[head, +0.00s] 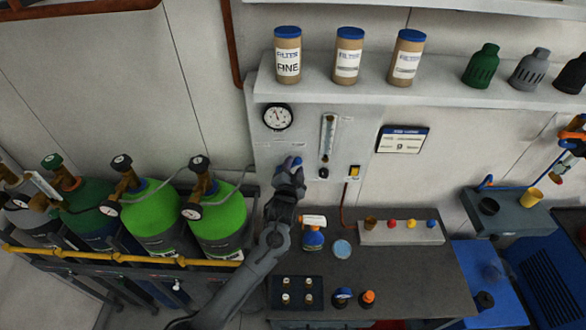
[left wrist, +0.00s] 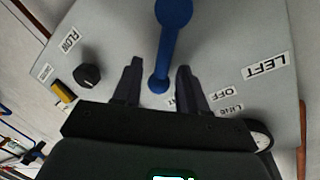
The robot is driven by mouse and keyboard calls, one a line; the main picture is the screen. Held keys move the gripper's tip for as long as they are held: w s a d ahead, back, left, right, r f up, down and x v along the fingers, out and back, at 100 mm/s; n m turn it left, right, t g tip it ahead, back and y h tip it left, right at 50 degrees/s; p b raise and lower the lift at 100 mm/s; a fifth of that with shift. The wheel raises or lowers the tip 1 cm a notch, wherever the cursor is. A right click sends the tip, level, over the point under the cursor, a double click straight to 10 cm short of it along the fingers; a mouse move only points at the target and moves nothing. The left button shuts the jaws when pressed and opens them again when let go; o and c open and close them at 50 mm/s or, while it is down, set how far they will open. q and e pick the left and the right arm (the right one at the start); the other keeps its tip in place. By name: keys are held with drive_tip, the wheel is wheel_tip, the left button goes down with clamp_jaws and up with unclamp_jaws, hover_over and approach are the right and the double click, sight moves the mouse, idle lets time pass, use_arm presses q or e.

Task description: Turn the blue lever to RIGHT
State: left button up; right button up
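The blue lever (left wrist: 164,45) is on the grey wall panel (left wrist: 225,50). In the left wrist view its round knob is at the top edge and its narrow end lies between my fingers. My left gripper (left wrist: 159,68) is open, with one finger on each side of the lever and visible gaps to both. The LEFT label (left wrist: 267,65) and OFF label (left wrist: 218,93) are on the right; a RIGHT label is not readable. In the head view my left gripper (head: 291,170) is at the panel and mostly covers the lever (head: 293,161). My right gripper is not in view.
Near the lever are a black FLOW knob (left wrist: 87,77) and a yellow switch (left wrist: 63,92). A gauge (head: 278,117) and filter shelf (head: 430,100) are above. A spray bottle (head: 313,238) stands on the bench below. Green cylinders (head: 218,220) stand left.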

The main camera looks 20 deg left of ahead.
use_arm(q)
drive_tip(key=shift+s, duration=0.1)
drive_tip(key=s+d+r+b, duration=0.1)
drive_tip(key=s, duration=0.9)
drive_tip(key=shift+s+r, duration=0.2)
drive_tip(key=shift+s, duration=0.05)
drive_tip(key=shift+d, duration=0.1)
drive_tip(key=s+a+f+g+p, duration=0.2)
drive_tip(key=s+f, duration=0.4)
drive_tip(key=s, duration=0.2)
drive_tip(key=s+a+f+g+p, duration=0.2)
drive_tip(key=s+f, duration=0.4)
drive_tip(key=s, duration=0.1)
drive_tip(key=s+r+n+g+h+p, duration=0.1)
drive_tip(key=s+r+n+g, duration=0.1)
drive_tip(key=s, duration=0.9)
drive_tip(key=s+a+r+n+g+h+p, duration=0.1)
drive_tip(key=s+r+n+g, duration=0.2)
drive_tip(key=s+g, duration=0.3)
drive_tip(key=shift+s+a+r+n+g+p, duration=0.35)
drive_tip(key=shift+s+r, duration=0.2)
drive_tip(key=shift+s, duration=2.1)
